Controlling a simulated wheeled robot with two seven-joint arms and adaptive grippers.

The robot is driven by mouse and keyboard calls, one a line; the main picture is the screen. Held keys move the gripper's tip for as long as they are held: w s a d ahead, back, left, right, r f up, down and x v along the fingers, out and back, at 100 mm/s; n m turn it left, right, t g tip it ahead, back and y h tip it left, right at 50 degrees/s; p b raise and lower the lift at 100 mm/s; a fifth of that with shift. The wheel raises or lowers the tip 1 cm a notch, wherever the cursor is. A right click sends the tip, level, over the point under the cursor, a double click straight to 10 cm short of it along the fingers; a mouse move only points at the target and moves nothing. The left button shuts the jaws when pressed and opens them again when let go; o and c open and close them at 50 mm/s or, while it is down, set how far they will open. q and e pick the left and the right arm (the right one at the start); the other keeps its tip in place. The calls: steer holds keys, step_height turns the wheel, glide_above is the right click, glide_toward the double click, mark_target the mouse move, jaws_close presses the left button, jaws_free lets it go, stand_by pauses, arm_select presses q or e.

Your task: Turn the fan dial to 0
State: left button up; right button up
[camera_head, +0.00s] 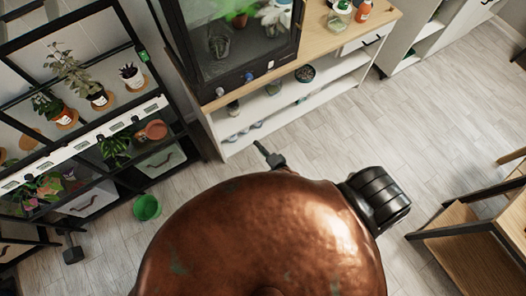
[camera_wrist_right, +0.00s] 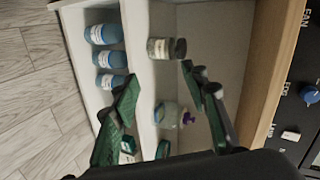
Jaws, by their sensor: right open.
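The dark control panel of the glass-fronted cabinet shows in the head view. Its left knob, small and pale, seems to be the fan dial (camera_head: 219,91); its setting is too small to read. A blue dial (camera_head: 249,76) sits in the middle of the panel. In the right wrist view the panel edge shows a FAN label, and the blue dial (camera_wrist_right: 310,94) sits by the FOG label; the fan dial is outside that view. My right gripper (camera_head: 262,148) is below and in front of the cabinet, apart from the panel. Its fingers (camera_wrist_right: 160,77) are open and empty. My left gripper is not seen.
Blue bottles (camera_wrist_right: 105,57), a jar (camera_wrist_right: 166,48) and a purple-capped bottle (camera_wrist_right: 172,116) stand on the white shelves below the wooden top (camera_head: 330,30). A plant rack (camera_head: 190,143) is at left, a green bucket (camera_head: 146,207) on the floor, a wooden table (camera_head: 470,235) at right. Floor before the shelves is clear.

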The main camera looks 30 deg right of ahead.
steer(key=shift+s+d+f+n+g, duration=0.15)
steer(key=shift+s+f+n, duration=0.1)
steer(key=shift+s+f, duration=0.25)
steer(key=shift+s+d+f+n+g, duration=0.15)
steer(key=shift+s+f+n, duration=0.1)
steer(key=shift+s+f, duration=0.25)
steer(key=shift+a, duration=0.1)
steer(key=s+d+f+n+g, duration=0.2)
steer(key=s+f+n+g, duration=0.2)
steer(key=s, duration=1)
steer(key=s+d+f+n+g+h, duration=0.1)
steer(key=s+f+n+g, duration=0.3)
steer(key=s+f, duration=0.6)
steer(key=s+d+f+n+g, duration=0.3)
steer(key=s+f+n, duration=0.4)
steer(key=s, duration=1.3)
steer(key=shift+d+f+g, duration=0.4)
steer(key=shift+f, duration=0.15)
